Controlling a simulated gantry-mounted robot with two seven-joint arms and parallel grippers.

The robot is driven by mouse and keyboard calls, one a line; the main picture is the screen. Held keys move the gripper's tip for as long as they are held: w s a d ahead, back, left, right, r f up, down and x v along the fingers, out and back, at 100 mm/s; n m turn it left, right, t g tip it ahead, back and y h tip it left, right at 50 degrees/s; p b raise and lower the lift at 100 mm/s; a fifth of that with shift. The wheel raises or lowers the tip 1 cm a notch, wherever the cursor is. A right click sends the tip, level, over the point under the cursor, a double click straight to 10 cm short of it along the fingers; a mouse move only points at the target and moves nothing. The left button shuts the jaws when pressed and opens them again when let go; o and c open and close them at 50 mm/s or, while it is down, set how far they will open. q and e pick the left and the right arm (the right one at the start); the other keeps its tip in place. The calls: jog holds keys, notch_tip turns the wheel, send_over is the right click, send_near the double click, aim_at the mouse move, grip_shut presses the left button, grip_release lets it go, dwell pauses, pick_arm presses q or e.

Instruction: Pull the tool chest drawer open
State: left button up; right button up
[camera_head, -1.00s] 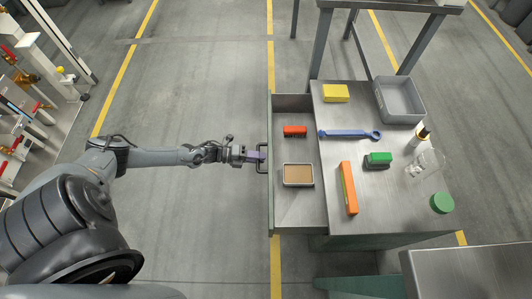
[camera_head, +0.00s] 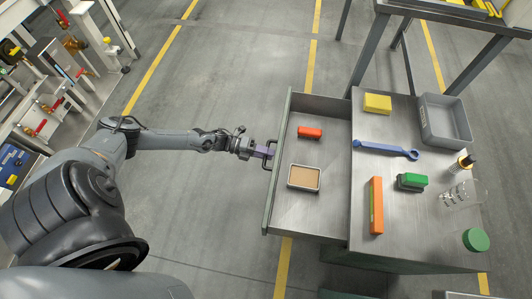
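The tool chest (camera_head: 415,225) has a steel top, and its drawer (camera_head: 315,205) is pulled well out toward the left. The drawer holds a red-orange block (camera_head: 309,132) and a small tan-filled tray (camera_head: 304,177). The dark handle (camera_head: 269,164) is on the drawer's left front. My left gripper (camera_head: 268,152) reaches in from the left, its fingers at the handle, and appears closed around it. The finger gap is small and partly hidden. My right gripper is not in view.
On the chest top are a yellow block (camera_head: 377,103), a blue wrench (camera_head: 386,149), an orange box (camera_head: 376,205), a green-topped block (camera_head: 413,180), a grey bin (camera_head: 446,121), a glass beaker (camera_head: 456,194) and a green lid (camera_head: 476,240). Open floor (camera_head: 215,75) lies left of the drawer.

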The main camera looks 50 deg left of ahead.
pick_arm(q)
jog(key=shift+o, duration=0.7)
jog(key=shift+a, duration=0.1)
jog(key=p+v, duration=0.3)
jog(key=v, duration=0.7)
jog(key=shift+s+a+p, duration=0.25)
jog(key=shift+s+p, duration=0.05)
